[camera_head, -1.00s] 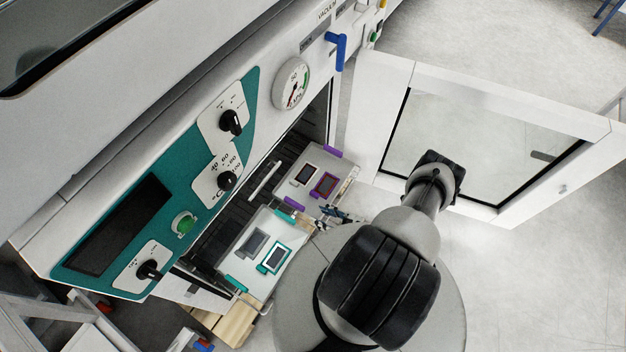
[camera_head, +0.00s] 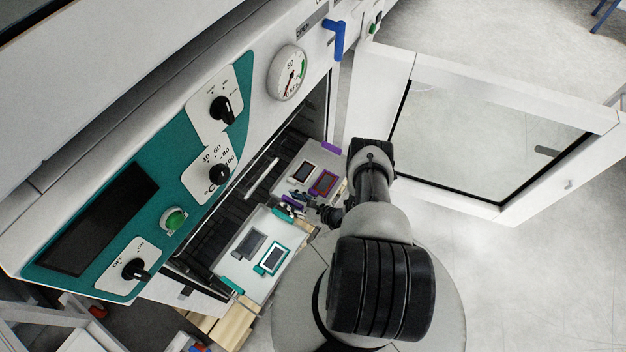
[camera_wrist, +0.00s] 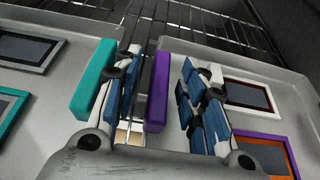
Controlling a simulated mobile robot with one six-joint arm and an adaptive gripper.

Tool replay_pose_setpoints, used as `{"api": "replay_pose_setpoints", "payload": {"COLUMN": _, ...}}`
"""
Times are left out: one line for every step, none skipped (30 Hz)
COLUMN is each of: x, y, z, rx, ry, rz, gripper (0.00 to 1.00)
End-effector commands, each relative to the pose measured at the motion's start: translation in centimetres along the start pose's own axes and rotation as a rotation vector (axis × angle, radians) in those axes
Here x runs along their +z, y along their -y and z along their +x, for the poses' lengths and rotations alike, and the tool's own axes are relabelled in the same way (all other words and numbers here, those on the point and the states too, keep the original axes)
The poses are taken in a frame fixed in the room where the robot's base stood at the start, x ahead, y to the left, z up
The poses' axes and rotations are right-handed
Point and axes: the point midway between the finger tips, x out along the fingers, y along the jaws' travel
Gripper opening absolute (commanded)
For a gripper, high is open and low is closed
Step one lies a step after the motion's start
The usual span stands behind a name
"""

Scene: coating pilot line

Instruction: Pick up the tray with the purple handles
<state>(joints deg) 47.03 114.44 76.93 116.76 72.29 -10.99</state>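The tray with the purple handles (camera_head: 296,166) lies on the oven rack, farther along than a similar tray with teal handles (camera_head: 232,258). One purple handle (camera_head: 331,148) is at its far end. Its near purple handle (camera_wrist: 157,92) stands between the two fingers of my gripper (camera_wrist: 160,98) in the wrist view. My gripper is open; gaps show on both sides of the handle. The left finger sits in the narrow space between the purple handle and the neighbouring teal handle (camera_wrist: 93,80). In the head view my gripper (camera_head: 312,207) is small and partly hidden.
Framed samples lie on both trays, one in a purple frame (camera_head: 322,183) and one in a teal frame (camera_head: 273,259). The oven door (camera_head: 408,120) stands open to the right. The control panel (camera_head: 150,215) rises at left. Wire rack bars (camera_wrist: 205,22) show behind the trays.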

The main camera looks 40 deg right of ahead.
Motion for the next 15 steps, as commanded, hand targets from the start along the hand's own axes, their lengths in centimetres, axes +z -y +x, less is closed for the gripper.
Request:
{"api": "replay_pose_setpoints", "payload": {"x": -0.04, "y": -0.04, "z": 0.35, "rx": 0.001, "ry": 0.001, "rz": 0.0, "gripper": 0.38}}
{"api": "replay_pose_setpoints", "payload": {"x": -0.01, "y": -0.03, "z": 0.43, "rx": 0.001, "ry": 0.001, "rz": 0.0, "gripper": 0.38}}
{"api": "replay_pose_setpoints", "payload": {"x": 0.02, "y": -0.01, "z": 0.47, "rx": 0.0, "ry": 0.0, "rz": 0.001, "gripper": 0.38}}
{"api": "replay_pose_setpoints", "payload": {"x": 0.04, "y": 0.0, "z": 0.47, "rx": -0.001, "ry": 0.0, "rz": 0.001, "gripper": 0.38}}
{"api": "replay_pose_setpoints", "payload": {"x": 0.05, "y": 0.01, "z": 0.45, "rx": -0.001, "ry": 0.0, "rz": 0.001, "gripper": 0.38}}
{"api": "replay_pose_setpoints", "payload": {"x": 0.06, "y": 0.02, "z": 0.43, "rx": -0.001, "ry": 0.0, "rz": 0.001, "gripper": 0.38}}
{"api": "replay_pose_setpoints", "payload": {"x": 0.06, "y": 0.02, "z": 0.42, "rx": -0.001, "ry": 0.0, "rz": 0.001, "gripper": 0.38}}
{"api": "replay_pose_setpoints", "payload": {"x": 0.06, "y": 0.02, "z": 0.42, "rx": -0.001, "ry": 0.0, "rz": 0.001, "gripper": 0.38}}
{"api": "replay_pose_setpoints", "payload": {"x": 0.06, "y": 0.02, "z": 0.41, "rx": -0.001, "ry": 0.0, "rz": 0.001, "gripper": 0.36}}
{"api": "replay_pose_setpoints", "payload": {"x": 0.06, "y": 0.02, "z": 0.41, "rx": -0.001, "ry": 0.0, "rz": 0.001, "gripper": 0.34}}
{"api": "replay_pose_setpoints", "payload": {"x": 0.06, "y": 0.02, "z": 0.41, "rx": -0.001, "ry": 0.0, "rz": 0.001, "gripper": 0.32}}
{"api": "replay_pose_setpoints", "payload": {"x": 0.05, "y": 0.02, "z": 0.4, "rx": -0.001, "ry": 0.0, "rz": 0.001, "gripper": 0.3}}
{"api": "replay_pose_setpoints", "payload": {"x": 0.05, "y": 0.01, "z": 0.4, "rx": -0.001, "ry": 0.0, "rz": 0.001, "gripper": 0.28}}
{"api": "replay_pose_setpoints", "payload": {"x": 0.05, "y": 0.02, "z": 0.4, "rx": -0.001, "ry": 0.0, "rz": 0.001, "gripper": 0.26}}
{"api": "replay_pose_setpoints", "payload": {"x": 0.05, "y": 0.01, "z": 0.4, "rx": -0.001, "ry": 0.0, "rz": 0.001, "gripper": 0.23}}
